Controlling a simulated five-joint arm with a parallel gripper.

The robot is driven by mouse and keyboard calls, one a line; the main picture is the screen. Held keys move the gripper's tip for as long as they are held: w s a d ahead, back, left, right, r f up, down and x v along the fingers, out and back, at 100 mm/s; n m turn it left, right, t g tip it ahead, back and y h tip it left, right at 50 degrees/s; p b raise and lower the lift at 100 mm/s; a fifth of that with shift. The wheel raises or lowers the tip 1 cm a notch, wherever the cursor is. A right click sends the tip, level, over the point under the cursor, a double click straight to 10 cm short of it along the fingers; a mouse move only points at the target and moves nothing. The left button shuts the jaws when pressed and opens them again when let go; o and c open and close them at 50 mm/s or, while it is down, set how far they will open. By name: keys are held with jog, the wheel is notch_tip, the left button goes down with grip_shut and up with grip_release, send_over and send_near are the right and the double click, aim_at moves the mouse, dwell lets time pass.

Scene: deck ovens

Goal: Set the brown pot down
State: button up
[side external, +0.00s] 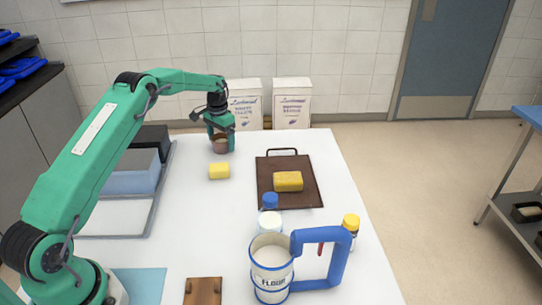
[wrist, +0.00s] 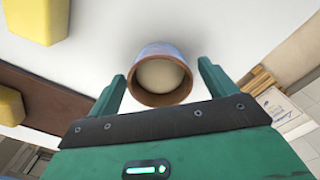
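The brown pot (side external: 220,147) is upright near the back left of the white table in the side external view. It also shows in the wrist view (wrist: 158,98), with its round rim toward the camera and a pale inside. The pot's base is at or just above the table; I cannot tell which.
A yellow block (side external: 219,171) lies just in front of the pot. A brown board (side external: 267,199) with another yellow block (side external: 288,181) is to the right. White cartons (side external: 292,103) stand behind. A flour mug (side external: 272,278) and bottles are at the front. Bare table lies between.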

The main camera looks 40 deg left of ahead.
aim_at(221, 138)
notch_tip(221, 138, up, 12)
jog(key=shift+r, duration=0.15)
dwell(0.7)
dwell(0.5)
jog(key=s+d+r+t, duration=0.3)
jog(key=s+d+r, duration=1.2)
jog(key=r, duration=0.2)
jog(key=s+d+f+t, duration=0.1)
jog(key=s+d+f, duration=0.1)
jog(key=s, duration=0.5)
jog(key=s+d+f, duration=0.2)
jog(key=s+d, duration=0.1)
jog(key=s, duration=0.4)
jog(key=s+d+f+t, duration=0.1)
jog(key=s+d+f, duration=0.1)
jog(key=s, duration=0.5)
jog(key=shift+s+d+t, duration=0.3)
jog(key=shift+d, duration=0.2)
